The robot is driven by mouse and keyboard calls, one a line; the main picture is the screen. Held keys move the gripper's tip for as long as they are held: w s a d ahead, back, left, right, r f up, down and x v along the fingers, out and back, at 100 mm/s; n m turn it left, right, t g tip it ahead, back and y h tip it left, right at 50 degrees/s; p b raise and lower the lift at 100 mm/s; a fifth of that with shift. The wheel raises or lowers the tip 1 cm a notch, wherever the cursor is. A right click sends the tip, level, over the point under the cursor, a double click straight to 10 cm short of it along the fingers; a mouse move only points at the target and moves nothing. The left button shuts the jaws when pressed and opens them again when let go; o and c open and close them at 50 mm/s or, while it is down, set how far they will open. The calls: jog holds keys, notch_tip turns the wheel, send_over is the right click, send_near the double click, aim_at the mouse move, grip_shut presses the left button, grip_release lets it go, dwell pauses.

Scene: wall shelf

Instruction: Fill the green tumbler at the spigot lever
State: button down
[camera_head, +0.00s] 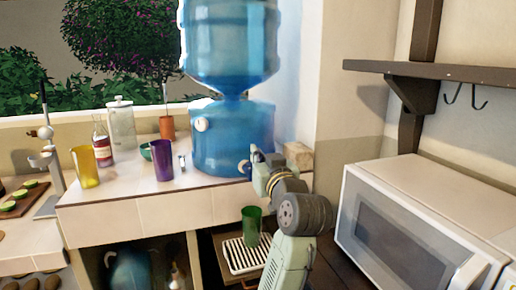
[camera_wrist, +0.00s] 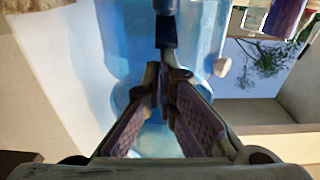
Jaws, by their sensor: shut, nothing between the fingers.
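The green tumbler (camera_head: 252,226) stands upright on a white slatted tray (camera_head: 236,259) on the lower level, below the counter edge. The blue water dispenser (camera_head: 215,150) stands on the counter above it, with a large bottle (camera_head: 229,45) on top. A dark spigot part (camera_wrist: 165,30), apparently the lever, shows in the wrist view just beyond my fingertips. My gripper (camera_head: 254,160) is at the dispenser's lower right side, beside the spigot. In the wrist view my gripper (camera_wrist: 164,82) is shut and empty. I cannot tell whether it touches the lever. The tumbler's fill is not visible.
A purple cup (camera_head: 162,160), a yellow cup (camera_head: 84,167), a bottle (camera_head: 101,141) and a glass jar (camera_head: 121,123) stand on the counter left of the dispenser. A microwave (camera_head: 415,230) stands at right, under a wall shelf (camera_head: 440,71). The dispenser has a pale knob (camera_head: 202,124).

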jog(key=shift+f+b, duration=0.15)
jog(key=shift+b, duration=0.2)
jog(key=shift+s+f+t+b, duration=0.15)
jog(key=shift+t+b, duration=0.25)
jog(key=shift+b, duration=0.3)
jog(key=shift+f+t+b, duration=0.2)
jog(key=shift+t+b, duration=0.1)
jog(key=shift+b, duration=0.55)
jog(key=t+b, duration=0.1)
jog(key=b, duration=0.1)
jog(key=f+t+y+b, duration=0.1)
jog(key=b, duration=0.2)
jog(key=t+b, duration=0.1)
jog(key=b, duration=0.2)
jog(key=shift+s+d+f, duration=0.15)
jog(key=shift+s+f, duration=0.15)
jog(key=shift+s, duration=0.1)
